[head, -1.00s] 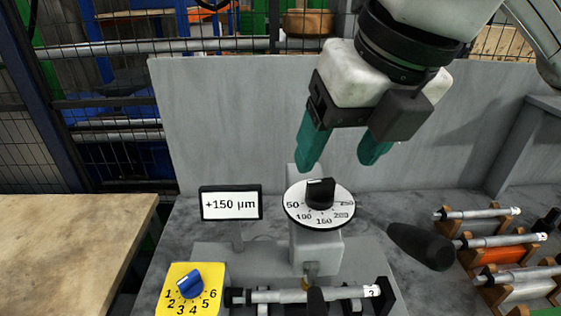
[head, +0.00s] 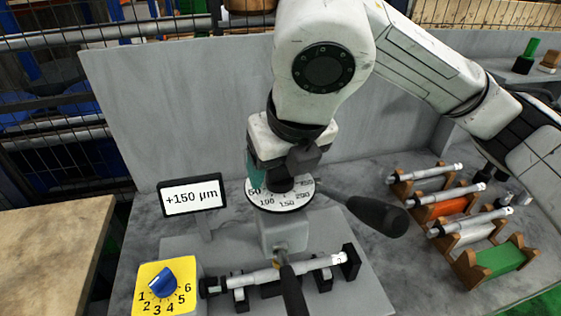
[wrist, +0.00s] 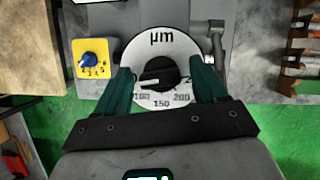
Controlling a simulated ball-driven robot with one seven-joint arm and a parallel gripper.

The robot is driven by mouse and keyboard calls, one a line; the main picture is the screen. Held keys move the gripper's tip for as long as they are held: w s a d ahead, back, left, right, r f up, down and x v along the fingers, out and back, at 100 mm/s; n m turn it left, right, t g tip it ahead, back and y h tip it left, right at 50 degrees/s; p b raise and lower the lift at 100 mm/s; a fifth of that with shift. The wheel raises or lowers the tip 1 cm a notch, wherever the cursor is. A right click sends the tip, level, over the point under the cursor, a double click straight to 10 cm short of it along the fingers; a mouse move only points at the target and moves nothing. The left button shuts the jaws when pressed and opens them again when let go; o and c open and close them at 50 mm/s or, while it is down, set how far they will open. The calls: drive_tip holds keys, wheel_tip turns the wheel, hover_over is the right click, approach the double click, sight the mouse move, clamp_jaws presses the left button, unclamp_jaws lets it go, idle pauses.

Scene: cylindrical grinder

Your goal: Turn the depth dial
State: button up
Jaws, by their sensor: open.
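The depth dial (head: 283,203) is a white disc marked in µm with a black knob, on a grey post. In the wrist view the dial (wrist: 161,51) lies below my gripper (wrist: 161,87), with its black knob (wrist: 160,77) between the two green fingers. The fingers are open and stand to either side of the knob; I cannot tell whether they touch it. In the head view my gripper (head: 277,178) is down at the dial and hides most of the knob. A display (head: 191,194) left of the dial reads +150 µm.
A yellow plate with a blue numbered knob (head: 163,283) sits front left. A white cylindrical part (head: 290,270) lies in front of the post. A black handle (head: 377,215) and racks of white rods (head: 459,193) are at right. A grey wall (head: 170,110) stands behind.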

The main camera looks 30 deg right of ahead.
drive_tip(key=c, duration=1)
drive_tip(key=shift+o, duration=0.2)
drive_tip(key=shift+f, duration=0.1)
drive_tip(key=shift+b, duration=0.4)
drive_tip(key=n+b, duration=0.1)
drive_tip(key=b, duration=0.1)
drive_tip(key=n+y+b, duration=0.1)
drive_tip(key=shift+d+f+n+b, duration=0.1)
drive_tip(key=shift+f+n+b, duration=0.2)
drive_tip(key=shift+b, duration=0.05)
drive_tip(key=n+y+b, duration=0.1)
drive_tip(key=n+b, duration=0.2)
drive_tip(key=shift+r+n+b, duration=0.1)
drive_tip(key=shift+n+b, duration=0.2)
drive_tip(key=shift+b, duration=0.05)
drive_tip(key=n+g+y+b, duration=0.1)
drive_tip(key=n+y+b, duration=0.1)
drive_tip(key=n, duration=0.2)
drive_tip(key=shift+r, duration=0.15)
drive_tip(key=shift+w+d+r+n+g+y+b, duration=0.15)
drive_tip(key=shift+n+g, duration=0.4)
drive_tip(key=shift+n, duration=0.85)
drive_tip(key=shift+s+a+f+n+g+y+b, duration=0.1)
drive_tip(key=shift+n+g+y+b, duration=0.3)
drive_tip(key=shift+n, duration=1)
